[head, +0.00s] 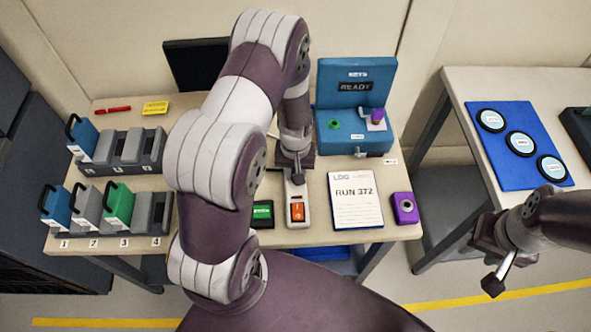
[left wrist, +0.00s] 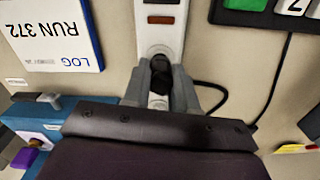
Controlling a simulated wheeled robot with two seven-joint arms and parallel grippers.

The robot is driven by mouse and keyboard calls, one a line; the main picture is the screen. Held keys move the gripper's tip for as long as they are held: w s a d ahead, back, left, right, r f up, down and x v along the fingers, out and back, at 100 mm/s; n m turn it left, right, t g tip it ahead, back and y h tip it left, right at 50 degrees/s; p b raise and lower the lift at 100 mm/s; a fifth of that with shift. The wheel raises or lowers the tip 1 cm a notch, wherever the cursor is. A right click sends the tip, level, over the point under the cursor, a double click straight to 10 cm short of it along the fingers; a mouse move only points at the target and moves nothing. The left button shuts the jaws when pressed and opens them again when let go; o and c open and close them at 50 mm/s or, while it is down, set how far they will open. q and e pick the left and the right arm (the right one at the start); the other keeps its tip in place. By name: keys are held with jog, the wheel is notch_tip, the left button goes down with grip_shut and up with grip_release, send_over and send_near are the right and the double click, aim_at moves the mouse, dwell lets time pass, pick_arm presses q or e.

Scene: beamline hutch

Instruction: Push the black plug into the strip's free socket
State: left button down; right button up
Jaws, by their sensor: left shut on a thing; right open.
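The white power strip (head: 293,188) lies on the table with its lit orange switch (head: 297,212) at the near end. It also shows in the left wrist view (left wrist: 173,42). My left gripper (head: 295,172) is over the strip's far part. In the left wrist view my left gripper (left wrist: 160,88) is shut on the black plug (left wrist: 160,68), which is over the strip. The plug's underside and the socket under it are hidden, so I cannot tell how deep it sits. My right gripper (head: 507,272) is open and empty, off the table at the right.
A green-screened box (head: 262,213) stands left of the strip, a log sheet (head: 355,202) right of it. A teal key box (head: 355,135) is behind. A black cable (left wrist: 218,92) runs beside my left gripper. A purple device (head: 404,208) sits at the right edge.

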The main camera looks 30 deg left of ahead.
pick_arm(q)
jog(key=shift+f+b, duration=0.3)
jog(key=shift+f, duration=0.2)
dwell(0.3)
jog(key=c, duration=0.8)
grip_release()
jog(key=shift+r, duration=0.15)
notch_tip(320, 180, up, 12)
jog(key=shift+r+b, duration=0.25)
jog(key=shift+b, duration=0.1)
jog(key=s+d+r+m, duration=0.1)
jog(key=s+r, duration=0.1)
jog(key=s, duration=0.1)
jog(key=s+d+r+m+t, duration=0.1)
jog(key=s+d+m, duration=0.1)
jog(key=s, duration=0.1)
jog(key=s+d+r+m, duration=0.1)
jog(key=s+d+r, duration=0.1)
jog(key=shift+s+d+r+m, duration=0.15)
jog(key=shift+s+r+m, duration=0.2)
jog(key=shift+s+m, duration=0.05)
